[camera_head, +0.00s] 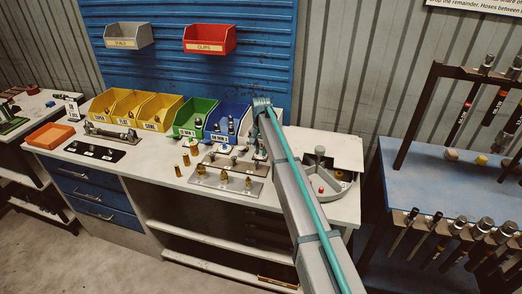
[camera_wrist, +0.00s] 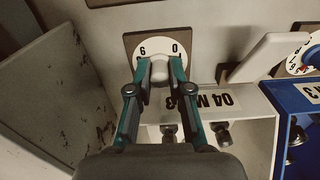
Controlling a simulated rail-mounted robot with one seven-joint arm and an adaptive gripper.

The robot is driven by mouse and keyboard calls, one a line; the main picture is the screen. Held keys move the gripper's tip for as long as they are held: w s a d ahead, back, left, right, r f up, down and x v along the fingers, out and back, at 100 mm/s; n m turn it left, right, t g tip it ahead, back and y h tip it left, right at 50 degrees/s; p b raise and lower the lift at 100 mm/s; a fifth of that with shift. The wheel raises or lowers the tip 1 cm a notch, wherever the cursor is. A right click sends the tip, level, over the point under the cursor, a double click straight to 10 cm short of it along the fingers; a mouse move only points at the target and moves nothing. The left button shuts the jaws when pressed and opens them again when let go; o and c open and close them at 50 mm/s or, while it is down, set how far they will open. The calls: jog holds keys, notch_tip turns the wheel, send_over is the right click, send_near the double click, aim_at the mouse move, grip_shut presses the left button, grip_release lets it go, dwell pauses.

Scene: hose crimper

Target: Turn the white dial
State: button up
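In the wrist view, a white dial (camera_wrist: 160,48) with black digits around its edge sits on a brown square plate (camera_wrist: 131,42). A pale raised knob (camera_wrist: 160,72) stands at its centre. My gripper (camera_wrist: 160,66) has one teal and black finger on each side of this knob. The fingertips appear to touch the knob's sides, so the gripper looks shut on it. The contact faces are partly hidden. In the head view, my arm covers this area, and neither the dial nor the fingers can be made out.
In the wrist view, a pale slab (camera_wrist: 268,57) and a second round dial (camera_wrist: 306,58) lie right of the gripper. A labelled edge (camera_wrist: 220,101) and a blue bin (camera_wrist: 302,100) are close. The head view shows several coloured bins, including a green one (camera_head: 190,122), on the workbench.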

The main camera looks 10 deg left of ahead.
grip_shut()
jog(key=shift+n, duration=0.4)
jog(key=shift+n+b, duration=0.75)
jog(key=shift+n, duration=0.45)
jog(key=shift+n+b, duration=0.45)
jog(key=shift+n, duration=0.85)
jog(key=o, duration=0.6)
grip_release()
